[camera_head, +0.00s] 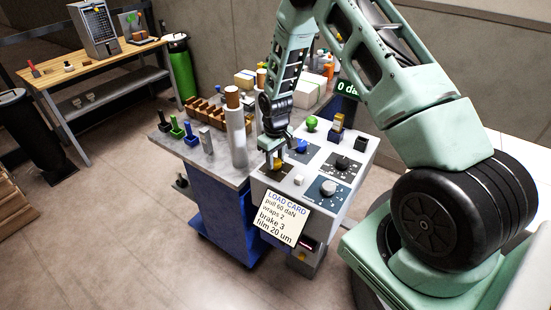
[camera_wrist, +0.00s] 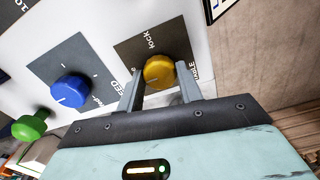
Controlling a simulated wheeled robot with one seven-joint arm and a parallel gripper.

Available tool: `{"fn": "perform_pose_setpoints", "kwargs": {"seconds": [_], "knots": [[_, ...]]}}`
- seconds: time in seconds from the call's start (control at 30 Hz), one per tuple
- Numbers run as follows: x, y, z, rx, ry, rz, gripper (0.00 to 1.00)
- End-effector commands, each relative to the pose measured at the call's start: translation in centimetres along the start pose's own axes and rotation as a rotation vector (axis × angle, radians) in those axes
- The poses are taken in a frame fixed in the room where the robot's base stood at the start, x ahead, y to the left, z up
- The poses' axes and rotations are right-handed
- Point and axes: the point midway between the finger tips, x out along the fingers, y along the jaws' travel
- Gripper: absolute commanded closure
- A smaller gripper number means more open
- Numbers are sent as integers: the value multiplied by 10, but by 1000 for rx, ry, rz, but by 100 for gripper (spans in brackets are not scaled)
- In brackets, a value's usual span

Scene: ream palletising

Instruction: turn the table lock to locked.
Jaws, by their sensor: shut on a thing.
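The table lock is a yellow knob (camera_wrist: 159,72) on a dark square plate (camera_wrist: 128,48) marked "lock" and "TABLE". In the head view the knob (camera_head: 277,165) shows only partly below my gripper, near the panel's left edge. My gripper (camera_wrist: 160,84) has one finger on each side of the knob and is shut on it. In the head view my gripper (camera_head: 272,158) points down at the panel. I cannot make out which way the knob's pointer faces.
The grey panel (camera_head: 304,180) also has a blue knob (camera_wrist: 70,91), a green knob (camera_wrist: 29,127) and black dials. A load card (camera_head: 282,217) hangs at its front. A tall white cylinder (camera_head: 237,135) stands close to my gripper's left, with small holders beyond.

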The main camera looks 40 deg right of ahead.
Motion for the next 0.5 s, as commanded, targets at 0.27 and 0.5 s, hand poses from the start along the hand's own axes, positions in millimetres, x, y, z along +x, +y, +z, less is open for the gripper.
{"fn": "perform_pose_setpoints", "kwargs": {"seconds": [0.27, 0.5], "knots": [[1, 0, 0, 94, 0, 1, 87], [2, 0, -1, 282, 1, 2, 87]]}}
